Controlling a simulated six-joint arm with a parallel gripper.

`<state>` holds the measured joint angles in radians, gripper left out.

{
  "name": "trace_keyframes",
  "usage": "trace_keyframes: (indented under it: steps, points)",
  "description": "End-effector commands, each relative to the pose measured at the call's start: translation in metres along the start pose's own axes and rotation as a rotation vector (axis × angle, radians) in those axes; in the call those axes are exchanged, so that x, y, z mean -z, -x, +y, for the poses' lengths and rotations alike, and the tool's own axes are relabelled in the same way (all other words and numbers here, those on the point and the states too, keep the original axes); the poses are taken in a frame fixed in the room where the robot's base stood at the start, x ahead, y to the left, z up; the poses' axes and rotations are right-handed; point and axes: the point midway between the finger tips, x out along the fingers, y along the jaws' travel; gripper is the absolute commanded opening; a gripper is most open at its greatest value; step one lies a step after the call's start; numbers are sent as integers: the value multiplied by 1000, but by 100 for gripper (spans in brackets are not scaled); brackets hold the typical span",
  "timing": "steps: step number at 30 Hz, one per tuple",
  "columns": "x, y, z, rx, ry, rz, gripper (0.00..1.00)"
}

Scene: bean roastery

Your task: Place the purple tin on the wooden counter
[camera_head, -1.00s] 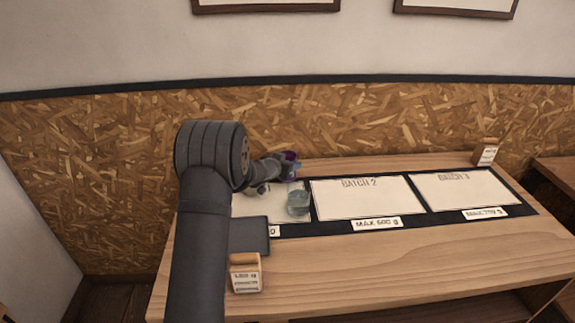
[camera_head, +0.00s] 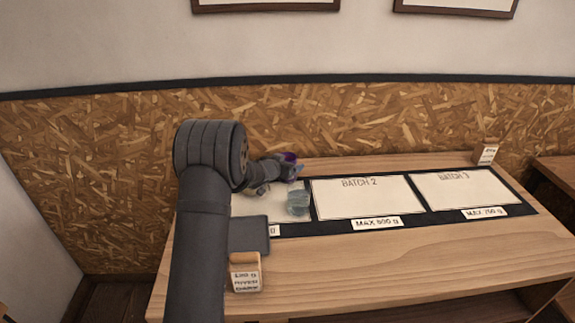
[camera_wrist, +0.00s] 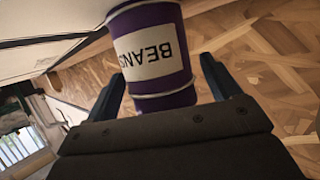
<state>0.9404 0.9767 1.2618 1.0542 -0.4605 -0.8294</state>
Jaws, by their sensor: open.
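The purple tin (camera_wrist: 160,55) has a white label reading BEANS, which appears upside down in the wrist view. It stands between the two spread fingers of my gripper (camera_wrist: 165,84). The fingers are open, one on each side of the tin. In the head view only a small purple part of the tin (camera_head: 289,156) shows behind my gripper (camera_head: 293,170), at the back left of the wooden counter (camera_head: 400,262). My wrist hides most of the tin there, and I cannot tell what its base rests on.
A clear glass vessel (camera_head: 298,203) stands on the left sheet, close to my gripper. The BATCH 2 sheet (camera_head: 366,197) and BATCH 3 sheet (camera_head: 465,190) are empty. A small wooden block with a label (camera_head: 245,277) stands at the front left.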

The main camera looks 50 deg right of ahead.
Motion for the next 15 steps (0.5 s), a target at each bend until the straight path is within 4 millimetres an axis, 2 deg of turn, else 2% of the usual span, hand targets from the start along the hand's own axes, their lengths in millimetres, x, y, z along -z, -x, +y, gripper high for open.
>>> trace_keyframes:
  steps: [15]
  points:
    - [1, 93, 0, 0, 0, 2, 82]
